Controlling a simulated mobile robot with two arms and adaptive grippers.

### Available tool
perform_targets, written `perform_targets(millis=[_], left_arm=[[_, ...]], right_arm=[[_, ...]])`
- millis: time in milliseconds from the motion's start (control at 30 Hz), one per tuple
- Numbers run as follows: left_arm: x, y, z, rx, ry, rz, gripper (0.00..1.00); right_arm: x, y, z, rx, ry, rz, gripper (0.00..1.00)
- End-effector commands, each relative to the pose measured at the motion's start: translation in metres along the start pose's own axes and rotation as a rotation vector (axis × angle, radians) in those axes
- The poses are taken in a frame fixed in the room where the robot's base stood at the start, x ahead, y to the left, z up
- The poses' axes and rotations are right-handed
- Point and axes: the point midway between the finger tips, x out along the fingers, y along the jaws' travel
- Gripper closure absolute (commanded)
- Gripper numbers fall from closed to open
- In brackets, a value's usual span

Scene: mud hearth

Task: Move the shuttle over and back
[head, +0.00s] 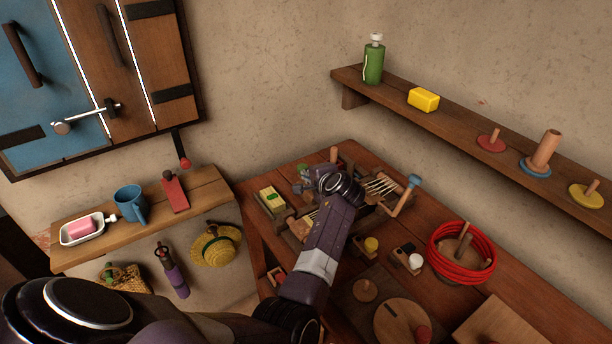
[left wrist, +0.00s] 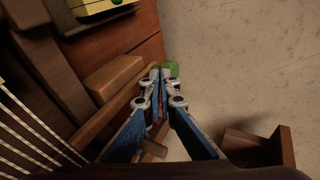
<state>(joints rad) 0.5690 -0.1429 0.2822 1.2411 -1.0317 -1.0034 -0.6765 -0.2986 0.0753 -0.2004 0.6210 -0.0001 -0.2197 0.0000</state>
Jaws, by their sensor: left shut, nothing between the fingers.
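A wooden loom-like frame with pale strings (head: 380,187) stands on the wooden table; its strings also show at the left of the left wrist view (left wrist: 40,130). My left gripper (head: 305,175) is at the left end of this frame, partly hidden by my own arm. In the left wrist view my left gripper (left wrist: 163,72) is shut and empty, its greenish tips together beside a brown wooden block (left wrist: 115,78). A small wooden peg (left wrist: 152,148) shows behind the fingers. I cannot tell which wooden piece is the shuttle. My right gripper is not in view.
A red coil (head: 462,252) and round wooden boards (head: 402,322) are nearer. A shelf (head: 460,122) runs along the wall.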

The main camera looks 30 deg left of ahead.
Motion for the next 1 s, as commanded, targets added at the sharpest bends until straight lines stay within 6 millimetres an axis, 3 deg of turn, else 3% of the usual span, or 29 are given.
perform_targets(millis=[300, 567, 1000], left_arm=[[0.002, -0.002, 0.000, 0.000, 0.000, -0.001, 1.00], [0.027, -0.016, 0.007, 0.000, -0.001, -0.001, 1.00], [0.026, -0.019, 0.008, 0.000, -0.001, -0.002, 1.00]], right_arm=[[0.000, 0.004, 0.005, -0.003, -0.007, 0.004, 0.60], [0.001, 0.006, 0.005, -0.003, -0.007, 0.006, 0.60], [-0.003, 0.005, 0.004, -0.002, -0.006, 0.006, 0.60]])
